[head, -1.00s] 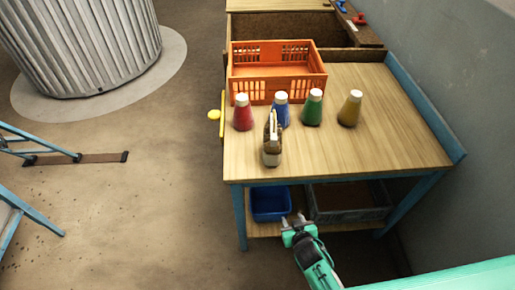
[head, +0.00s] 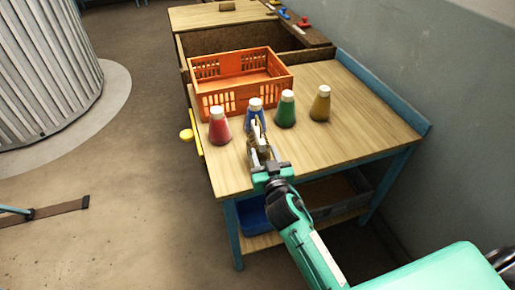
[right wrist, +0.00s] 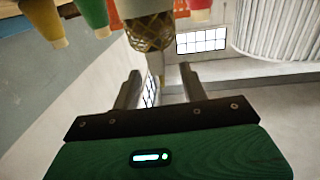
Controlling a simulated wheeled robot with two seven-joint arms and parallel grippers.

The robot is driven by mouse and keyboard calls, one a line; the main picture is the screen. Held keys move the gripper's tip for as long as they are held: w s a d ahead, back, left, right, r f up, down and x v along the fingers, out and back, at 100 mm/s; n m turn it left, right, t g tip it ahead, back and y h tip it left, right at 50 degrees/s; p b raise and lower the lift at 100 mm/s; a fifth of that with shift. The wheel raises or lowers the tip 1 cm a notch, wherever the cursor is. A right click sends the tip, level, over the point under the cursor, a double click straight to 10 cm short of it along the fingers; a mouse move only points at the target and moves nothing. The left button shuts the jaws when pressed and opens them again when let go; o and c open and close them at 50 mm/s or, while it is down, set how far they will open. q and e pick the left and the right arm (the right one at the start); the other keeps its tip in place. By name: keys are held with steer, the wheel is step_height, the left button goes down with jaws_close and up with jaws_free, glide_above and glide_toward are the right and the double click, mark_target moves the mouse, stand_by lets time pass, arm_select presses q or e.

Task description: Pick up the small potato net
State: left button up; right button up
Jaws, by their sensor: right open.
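The small potato net (head: 257,131) is a brown mesh sack standing at the near edge of the wooden table (head: 350,110). In the head view my right gripper covers most of it. In the right wrist view its mesh (right wrist: 150,33) and a pale band show at the top centre, beyond the fingertips. My right gripper (head: 262,156) is open at the table's front edge, in line with the net. My left gripper is not in view.
Red (head: 219,127), blue (head: 255,113), green (head: 286,111) and yellow (head: 320,105) bottles with white caps stand close behind and beside the net. An orange crate (head: 215,103) stands behind them. A blue bin (head: 252,216) sits on the lower shelf. The table's right side is clear.

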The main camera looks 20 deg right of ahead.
mark_target(261, 140)
steer(key=shift+w, duration=1.2)
steer(key=shift+w+d, duration=0.1)
steer(key=shift+w, duration=0.1)
steer(key=w, duration=0.1)
steer(key=w+p, duration=0.1)
steer(key=w, duration=0.1)
steer(key=w+p, duration=0.1)
steer(key=shift+w+d, duration=0.25)
steer(key=shift+w, duration=0.1)
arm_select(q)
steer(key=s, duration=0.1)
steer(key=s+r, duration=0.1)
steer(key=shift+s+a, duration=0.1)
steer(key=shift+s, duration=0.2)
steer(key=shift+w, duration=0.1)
arm_select(e)
steer(key=shift+c, duration=0.4)
steer(key=c, duration=0.4)
jaws_close()
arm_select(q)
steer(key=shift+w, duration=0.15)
